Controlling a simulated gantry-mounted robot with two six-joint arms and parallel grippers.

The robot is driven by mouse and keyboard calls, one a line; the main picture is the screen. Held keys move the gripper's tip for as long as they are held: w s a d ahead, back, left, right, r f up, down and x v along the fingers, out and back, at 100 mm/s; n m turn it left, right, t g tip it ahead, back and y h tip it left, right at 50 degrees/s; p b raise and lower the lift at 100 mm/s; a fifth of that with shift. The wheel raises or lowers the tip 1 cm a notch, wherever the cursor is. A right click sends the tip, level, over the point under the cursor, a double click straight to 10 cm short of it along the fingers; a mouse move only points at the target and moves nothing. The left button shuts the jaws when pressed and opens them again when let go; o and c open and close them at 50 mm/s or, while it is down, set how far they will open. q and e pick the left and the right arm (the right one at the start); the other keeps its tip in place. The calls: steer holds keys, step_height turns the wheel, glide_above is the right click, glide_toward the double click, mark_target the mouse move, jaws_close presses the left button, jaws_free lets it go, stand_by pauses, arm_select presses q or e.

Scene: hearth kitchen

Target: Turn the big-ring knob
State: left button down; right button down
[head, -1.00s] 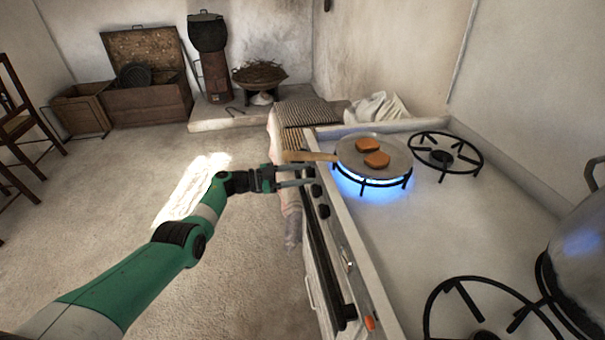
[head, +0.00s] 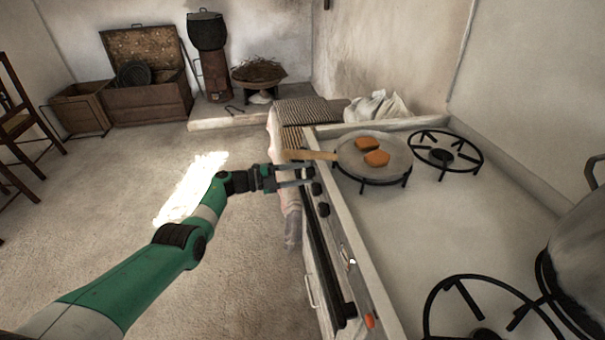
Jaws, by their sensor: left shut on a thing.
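My left gripper (head: 306,174) is at the far end of the stove's front panel (head: 335,240). Its fingers are shut on the far-end knob, which is mostly hidden between the fingertips. Two more dark knobs, one (head: 316,188) and another (head: 323,210), sit just nearer on the panel. The burner (head: 370,181) under the frying pan (head: 350,165) shows no flame. My right gripper is not in view.
The pan holds two orange-brown pieces (head: 376,158), and its wooden handle (head: 310,155) reaches out just above my left gripper. A large metal pot (head: 585,255) stands at the right. A cloth (head: 288,200) hangs by the stove's far corner.

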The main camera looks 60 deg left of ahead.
arm_select(q)
steer(key=shift+m, duration=0.6)
steer(key=shift+c, duration=1.8)
jaws_free()
steer(key=p+v, duration=0.1)
steer(key=v, duration=0.1)
steer(key=p+v, duration=0.1)
steer(key=v, duration=0.1)
steer(key=shift+s+a+r+p, duration=0.2)
steer(key=shift+s+p, duration=0.15)
steer(key=p, duration=0.1)
glide_toward(306, 172)
steer(key=v, duration=0.2)
steer(key=shift+s+a+f, duration=0.15)
steer(key=shift+s+f, duration=0.15)
steer(key=shift+s, duration=0.05)
